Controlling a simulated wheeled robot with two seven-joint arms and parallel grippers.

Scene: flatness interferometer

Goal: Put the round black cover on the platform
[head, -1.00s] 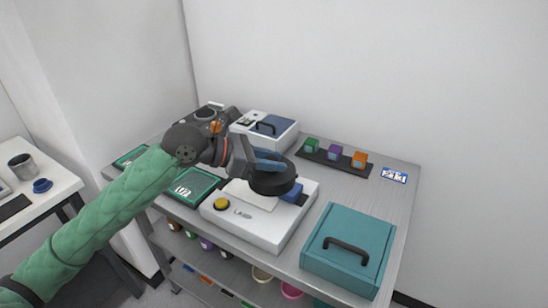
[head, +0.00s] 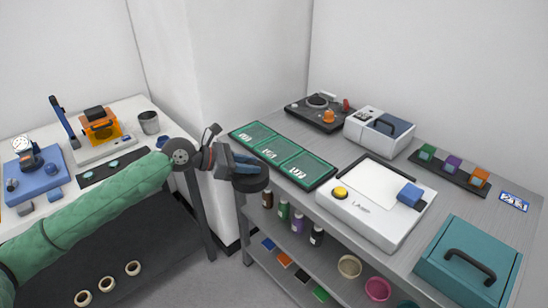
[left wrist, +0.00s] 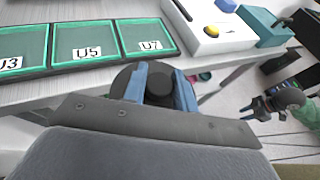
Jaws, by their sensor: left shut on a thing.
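My left gripper (head: 250,168) is shut on the round black cover (head: 251,184), which hangs from its blue fingers. The cover is in the air near the front edge of the grey table, beside the green trays. In the left wrist view, the cover (left wrist: 158,86) shows as a black disc with a knob between the two blue fingers. A white instrument (head: 362,222) marked "LASER" stands to the right, with a bare pale plate on top (head: 380,188), a yellow button and a blue block. My right gripper (left wrist: 264,108) shows small at the right of the left wrist view; its opening is unclear.
Green trays (head: 283,152) with labels lie behind the cover. A black device with a round disc (head: 318,102) and a white-and-blue box (head: 378,132) stand at the back. A teal case (head: 468,262) stands front right. A white side table (head: 105,180) is at left.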

